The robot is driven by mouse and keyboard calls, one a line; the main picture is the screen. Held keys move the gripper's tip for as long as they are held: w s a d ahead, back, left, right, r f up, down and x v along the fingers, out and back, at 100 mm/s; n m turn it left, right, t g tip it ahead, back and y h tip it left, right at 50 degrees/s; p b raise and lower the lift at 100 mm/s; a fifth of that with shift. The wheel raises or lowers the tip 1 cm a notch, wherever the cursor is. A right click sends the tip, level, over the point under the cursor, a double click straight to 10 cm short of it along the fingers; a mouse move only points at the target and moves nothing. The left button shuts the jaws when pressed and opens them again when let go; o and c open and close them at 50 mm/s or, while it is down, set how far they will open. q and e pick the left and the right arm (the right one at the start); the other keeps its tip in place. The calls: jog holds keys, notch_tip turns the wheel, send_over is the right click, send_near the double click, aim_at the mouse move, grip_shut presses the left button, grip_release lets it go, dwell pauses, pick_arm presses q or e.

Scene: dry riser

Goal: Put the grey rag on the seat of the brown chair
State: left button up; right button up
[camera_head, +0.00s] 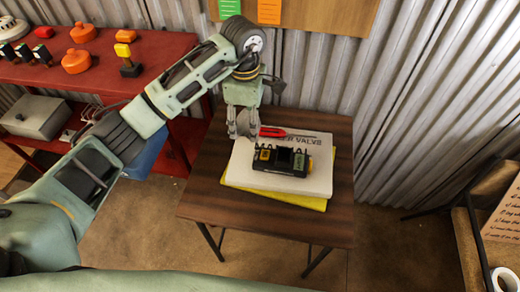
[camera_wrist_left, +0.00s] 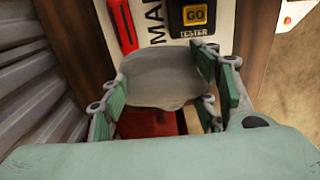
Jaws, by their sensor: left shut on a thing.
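The grey rag (camera_head: 243,122) hangs between the fingers of my left gripper (camera_head: 243,112), over the back left corner of a manual on a brown wooden top. In the left wrist view the rag (camera_wrist_left: 162,78) spans the space between the green finger pads of the left gripper (camera_wrist_left: 165,105). The left gripper is shut on it. I cannot tell in the head view whether the rag's lower edge touches the manual. I cannot make out a brown chair for certain; the brown top (camera_head: 205,185) on thin black legs looks like a small table. My right gripper is not in view.
A white manual (camera_head: 240,175) lies on a yellow one (camera_head: 250,195), with a black tester (camera_head: 283,160) and red screwdriver (camera_head: 285,133) on them. A red shelf unit (camera_head: 160,50) stands left. Corrugated wall is behind.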

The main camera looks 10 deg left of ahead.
pick_arm(q)
jog(key=s+a+f+p, duration=0.1)
jog(key=s+a+f, duration=0.1)
jog(key=a, duration=0.1)
jog(key=s+a+f, duration=0.2)
jog(key=a, duration=0.1)
jog(key=s+a+f+p, duration=0.1)
jog(key=s+a+f, duration=0.1)
jog(key=a, duration=0.1)
jog(key=shift+s+a+f+p, duration=0.1)
jog(key=shift+a+f+p, duration=0.2)
jog(key=shift+a+p, duration=0.1)
jog(key=shift+a+f, duration=0.1)
jog(key=shift+f, duration=0.05)
notch_tip(320, 180, down, 3)
jog(key=shift+f, duration=0.2)
jog(key=shift+f+p, duration=0.25)
jog(key=shift+p, duration=0.05)
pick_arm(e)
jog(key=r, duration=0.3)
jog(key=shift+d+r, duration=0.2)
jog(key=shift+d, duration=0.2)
